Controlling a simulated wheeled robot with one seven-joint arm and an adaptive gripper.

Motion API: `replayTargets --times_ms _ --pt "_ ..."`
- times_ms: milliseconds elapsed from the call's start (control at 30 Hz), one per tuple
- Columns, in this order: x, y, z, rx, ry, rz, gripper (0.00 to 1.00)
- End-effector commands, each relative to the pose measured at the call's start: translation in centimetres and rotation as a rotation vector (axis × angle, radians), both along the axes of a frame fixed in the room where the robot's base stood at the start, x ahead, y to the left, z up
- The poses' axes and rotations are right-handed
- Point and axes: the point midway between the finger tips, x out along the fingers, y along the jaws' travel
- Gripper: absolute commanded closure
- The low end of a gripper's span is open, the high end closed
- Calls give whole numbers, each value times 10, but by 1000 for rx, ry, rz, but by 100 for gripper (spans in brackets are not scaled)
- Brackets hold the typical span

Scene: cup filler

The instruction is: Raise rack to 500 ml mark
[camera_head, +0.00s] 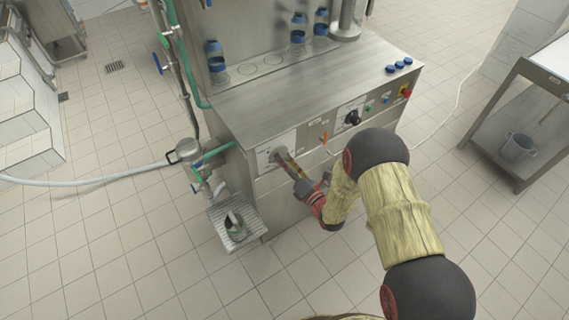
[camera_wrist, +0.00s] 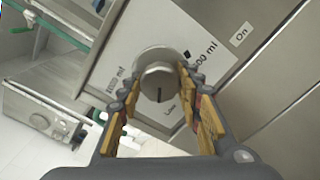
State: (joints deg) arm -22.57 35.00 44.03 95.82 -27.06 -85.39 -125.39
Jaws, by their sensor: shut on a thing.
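A round metal knob (camera_wrist: 157,80) sits on a white dial plate (camera_wrist: 108,52) on the front of the steel machine. Its dark marker line points down in the wrist view, near a small label that I cannot fully read. The "500 ml" label (camera_wrist: 205,53) is right of the knob, partly hidden by a finger, and a "1000 ml" label (camera_wrist: 115,79) is on the left. My gripper (camera_wrist: 158,92) is shut on the knob, one finger on each side. In the head view my gripper (camera_head: 287,163) reaches the machine front. I cannot make out the rack clearly.
The steel machine (camera_head: 300,85) carries jars with blue lids (camera_head: 216,56) at the back of its top. A black switch (camera_head: 352,118) and a red button (camera_head: 406,92) are right of the knob. A drip tray (camera_head: 252,214) with a metal cup (camera_head: 235,225) juts out at lower left.

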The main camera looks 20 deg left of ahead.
Motion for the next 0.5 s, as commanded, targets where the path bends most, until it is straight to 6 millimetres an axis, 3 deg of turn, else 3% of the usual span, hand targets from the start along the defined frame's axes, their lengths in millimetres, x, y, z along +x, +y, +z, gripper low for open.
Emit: replayTargets --times_ms 500 --pt "1 -1 -2 316 369 -2 90"
